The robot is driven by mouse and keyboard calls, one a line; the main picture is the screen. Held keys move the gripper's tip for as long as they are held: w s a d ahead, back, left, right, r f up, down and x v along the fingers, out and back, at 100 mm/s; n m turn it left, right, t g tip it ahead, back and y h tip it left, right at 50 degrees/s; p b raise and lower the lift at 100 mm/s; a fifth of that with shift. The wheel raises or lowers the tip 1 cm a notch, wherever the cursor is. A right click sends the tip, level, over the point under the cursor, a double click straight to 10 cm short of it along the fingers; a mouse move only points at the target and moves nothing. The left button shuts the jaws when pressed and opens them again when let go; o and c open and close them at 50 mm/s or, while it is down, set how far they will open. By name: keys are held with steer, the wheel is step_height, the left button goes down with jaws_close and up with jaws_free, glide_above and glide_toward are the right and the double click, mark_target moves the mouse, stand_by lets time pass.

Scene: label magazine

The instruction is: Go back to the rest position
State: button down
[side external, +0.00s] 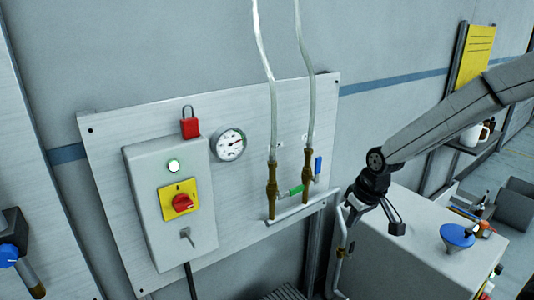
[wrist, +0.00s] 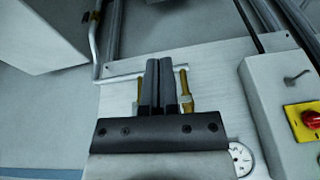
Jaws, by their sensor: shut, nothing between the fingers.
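My gripper (side external: 348,213) hangs in front of the wall to the right of the panel (side external: 240,188) in the side external view. In the wrist view the two dark fingers of my gripper (wrist: 159,62) lie side by side, shut with nothing between them. Behind them, upside down, are two brass valve fittings, partly hidden by the fingers. In the side external view the left brass fitting (side external: 272,190) has a green handle (side external: 296,191), and the right brass fitting (side external: 307,175) has a blue handle (side external: 318,165). The gripper appears apart from both.
A grey control box (side external: 165,200) with a red rotary switch (side external: 183,203), a red padlock (side external: 190,128) and a round gauge (side external: 230,145) are on the panel. A grey cabinet (side external: 415,262) with a blue funnel-like piece (side external: 457,237) on top stands at the right, near my gripper.

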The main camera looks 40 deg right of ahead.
steer(key=s+a+f+n, duration=0.1)
steer(key=s+a+f, duration=0.1)
steer(key=s, duration=0.6)
steer(key=shift+s+a+f, duration=0.25)
steer(key=shift+a, duration=0.1)
steer(key=shift+w, duration=0.15)
stand_by(0.4)
